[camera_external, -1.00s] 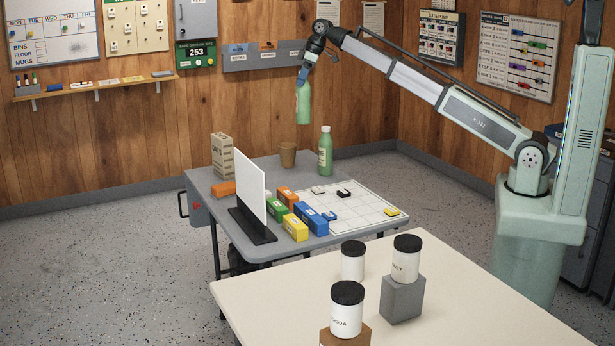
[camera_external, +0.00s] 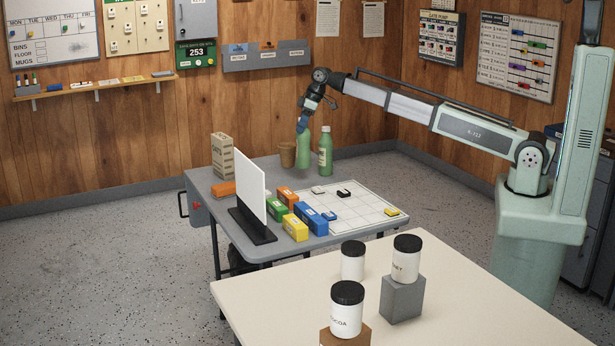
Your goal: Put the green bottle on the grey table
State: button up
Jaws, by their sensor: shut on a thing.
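My gripper (camera_external: 303,126) is shut on the top of a green bottle (camera_external: 303,151) and holds it upright over the back of the grey table (camera_external: 215,187). I cannot tell whether its base touches the tabletop. A second green bottle (camera_external: 325,153), with a white cap and a pale label, stands on the table just to the right of the held one. The gripper covers the held bottle's top.
A brown cup (camera_external: 287,155) stands close to the left of the held bottle. A carton (camera_external: 222,157), a white upright panel (camera_external: 251,185), several coloured blocks (camera_external: 295,227) and a white grid board (camera_external: 365,209) are also on the table. A cream table (camera_external: 260,301) with jars is in front.

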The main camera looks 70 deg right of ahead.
aim_at(302, 137)
jog(key=shift+f, duration=2.7)
jog(key=o, duration=1.3)
jog(key=shift+f, duration=0.1)
jog(key=v, duration=1.2)
jog(key=shift+s, duration=0.1)
